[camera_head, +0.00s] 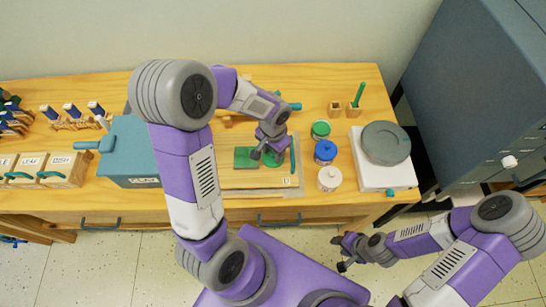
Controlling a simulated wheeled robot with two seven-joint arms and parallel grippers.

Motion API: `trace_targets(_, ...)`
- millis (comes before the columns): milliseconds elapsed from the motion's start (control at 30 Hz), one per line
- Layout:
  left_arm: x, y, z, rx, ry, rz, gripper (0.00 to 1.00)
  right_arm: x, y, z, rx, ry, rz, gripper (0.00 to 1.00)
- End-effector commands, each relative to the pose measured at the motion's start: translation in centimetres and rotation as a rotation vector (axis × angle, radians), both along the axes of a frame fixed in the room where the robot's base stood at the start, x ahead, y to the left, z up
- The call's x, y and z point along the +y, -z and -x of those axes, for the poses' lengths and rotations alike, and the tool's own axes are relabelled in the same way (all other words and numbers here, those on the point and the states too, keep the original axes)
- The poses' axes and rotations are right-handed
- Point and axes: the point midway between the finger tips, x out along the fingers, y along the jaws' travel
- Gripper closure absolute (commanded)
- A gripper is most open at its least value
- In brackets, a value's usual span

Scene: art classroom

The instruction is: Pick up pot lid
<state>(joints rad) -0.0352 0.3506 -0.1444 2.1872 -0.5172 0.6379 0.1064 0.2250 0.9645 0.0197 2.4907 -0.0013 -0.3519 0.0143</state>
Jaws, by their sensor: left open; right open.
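Three small pots stand in a column on the table, with a green lid (320,129), a blue lid (326,150) and a white lid (330,177). I cannot tell which is the pot lid meant. My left gripper (268,157) is open and empty, left of the pots, over a wooden board (240,178) with a green square (245,157). My arm hides part of the board. My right gripper (340,253) is open and empty, beyond the table's front edge, over the floor below the pots.
A white square device with a grey round plate (386,143) stands right of the pots. Wooden blocks (352,110), one with a green stick, stand behind them. A blue-grey box (130,150) and labelled wooden drawers (62,170) are left. A grey cabinet (460,90) borders the table's right.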

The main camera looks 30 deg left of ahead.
Motion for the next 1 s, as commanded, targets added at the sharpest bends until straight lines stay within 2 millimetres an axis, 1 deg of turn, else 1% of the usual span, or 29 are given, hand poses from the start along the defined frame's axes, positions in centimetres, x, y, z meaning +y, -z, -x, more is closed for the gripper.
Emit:
trace_targets(167, 0.0, -0.1, 0.0, -0.001, 0.000, 0.000, 0.58, 0.0, -0.1, 0.0, 0.000, 0.000, 0.000, 0.57)
trace_targets(433, 0.0, -0.1, 0.0, -0.001, 0.000, 0.000, 0.99, 0.0, -0.1, 0.0, 0.000, 0.000, 0.000, 0.57)
trace_targets(667, 0.0, -0.1, 0.0, -0.001, 0.000, 0.000, 1.00, 0.0, -0.1, 0.0, 0.000, 0.000, 0.000, 0.57)
trace_targets(767, 0.0, -0.5, -0.1, -0.002, 0.000, -0.001, 1.00, 0.0, -0.2, 0.0, 0.000, 0.000, 0.000, 0.57)
trace_targets(867, 0.0, -1.9, -0.1, -0.006, 0.000, 0.000, 1.00, 0.0, -0.7, 0.0, 0.000, 0.000, 0.000, 0.57)
trace_targets(1000, 0.0, -4.8, -0.2, -0.007, 0.000, 0.001, 1.00, 0.0, -1.7, 0.0, 0.000, 0.000, 0.000, 0.57)
